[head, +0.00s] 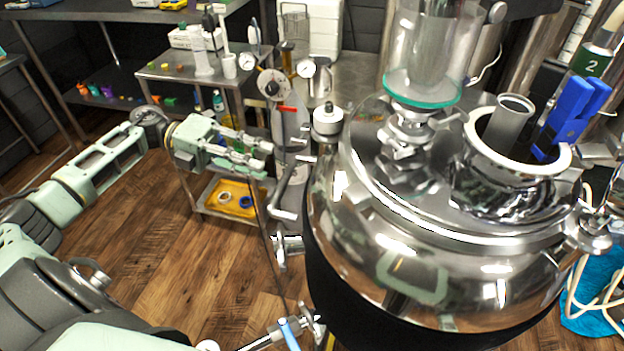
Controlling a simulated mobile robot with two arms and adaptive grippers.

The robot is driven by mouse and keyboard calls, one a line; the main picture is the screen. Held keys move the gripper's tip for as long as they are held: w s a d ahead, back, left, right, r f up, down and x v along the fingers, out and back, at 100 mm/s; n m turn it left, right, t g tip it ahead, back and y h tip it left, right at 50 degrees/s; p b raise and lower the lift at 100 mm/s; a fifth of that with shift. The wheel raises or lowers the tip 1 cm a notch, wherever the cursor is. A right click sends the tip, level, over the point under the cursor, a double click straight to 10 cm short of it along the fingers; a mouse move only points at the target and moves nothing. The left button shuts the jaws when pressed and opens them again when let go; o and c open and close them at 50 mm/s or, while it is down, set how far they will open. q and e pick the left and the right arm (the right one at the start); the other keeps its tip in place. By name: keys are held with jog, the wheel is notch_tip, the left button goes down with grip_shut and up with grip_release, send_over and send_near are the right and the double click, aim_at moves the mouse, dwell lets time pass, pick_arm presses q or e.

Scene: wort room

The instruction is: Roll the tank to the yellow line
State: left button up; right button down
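The tank (440,265) is a large shiny steel vessel with a black jacket, filling the right half of the head view. Its lid carries a clear glass cylinder (425,60) and an open round port. A bent metal handle (287,212) stands out from its left side. My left gripper (267,159) is left of the tank, with its two fingers apart and nothing seen between them. It appears apart from the handle. My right gripper is out of view. A small yellow patch (328,342) shows at the bottom edge; I cannot tell whether it is the yellow line. The tank's base is hidden.
A steel cart (190,73) with jars and a yellow tray (232,199) stands behind my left gripper. Shelves with small coloured items stand at the back left. A valve with a blue lever (289,334) juts out low beside the tank. The wooden floor (190,265) left of the tank is clear.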

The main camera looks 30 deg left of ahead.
aim_at(286, 173)
pick_arm(q)
jog(key=x, duration=0.7)
jog(key=shift+s+d, duration=0.15)
jog(key=shift+c, duration=0.5)
grip_shut()
